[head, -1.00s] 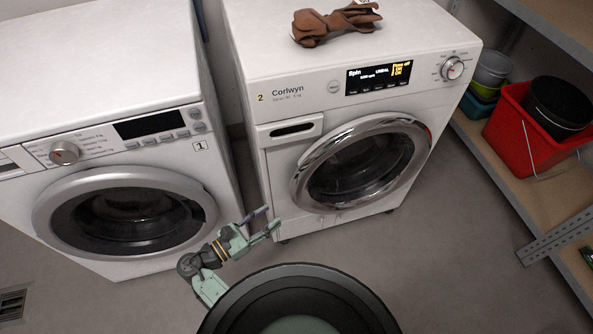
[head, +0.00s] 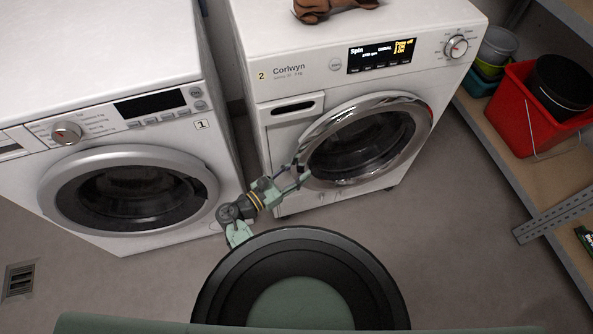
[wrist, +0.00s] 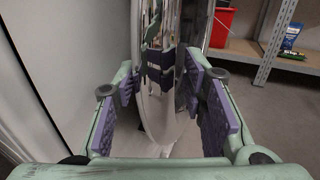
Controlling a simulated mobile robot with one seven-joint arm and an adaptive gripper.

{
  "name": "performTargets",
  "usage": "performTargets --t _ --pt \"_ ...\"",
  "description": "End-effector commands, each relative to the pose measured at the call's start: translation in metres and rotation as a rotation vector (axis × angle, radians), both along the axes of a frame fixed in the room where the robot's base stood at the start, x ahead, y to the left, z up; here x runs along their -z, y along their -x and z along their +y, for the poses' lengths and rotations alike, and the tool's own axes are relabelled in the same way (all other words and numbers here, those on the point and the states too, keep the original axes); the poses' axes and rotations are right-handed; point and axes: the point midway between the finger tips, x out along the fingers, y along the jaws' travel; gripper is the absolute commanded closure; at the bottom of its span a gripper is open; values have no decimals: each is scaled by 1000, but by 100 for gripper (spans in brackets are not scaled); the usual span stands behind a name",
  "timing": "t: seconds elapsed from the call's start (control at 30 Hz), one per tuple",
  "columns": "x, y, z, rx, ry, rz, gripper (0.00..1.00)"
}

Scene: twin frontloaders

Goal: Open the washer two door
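Washer two (head: 283,93) is the white Corlwyn machine on the right, with a "2" label. Its round door (head: 365,145) has a chrome ring and dark glass. I cannot tell whether the door is fully latched. My gripper (head: 300,172) is at the lower left edge of that door. In the wrist view, my gripper (wrist: 165,90) is open, with purple pads on either side of the shiny chrome door ring (wrist: 155,115). A gap shows between the pads and the ring, and I see no clear contact.
Washer one (head: 100,85) stands close on the left, its door (head: 130,190) shut. A shelf (head: 490,150) on the right holds a red bucket (head: 525,110) and bowls. The floor in front is clear.

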Motion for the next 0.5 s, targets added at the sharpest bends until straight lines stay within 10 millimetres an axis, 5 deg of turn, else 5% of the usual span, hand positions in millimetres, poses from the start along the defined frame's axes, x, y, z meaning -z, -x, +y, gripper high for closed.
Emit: performTargets --t 0.2,0.5 --pt "0 0 0 0 0 0 63" --pt "0 0 0 0 0 0 83"
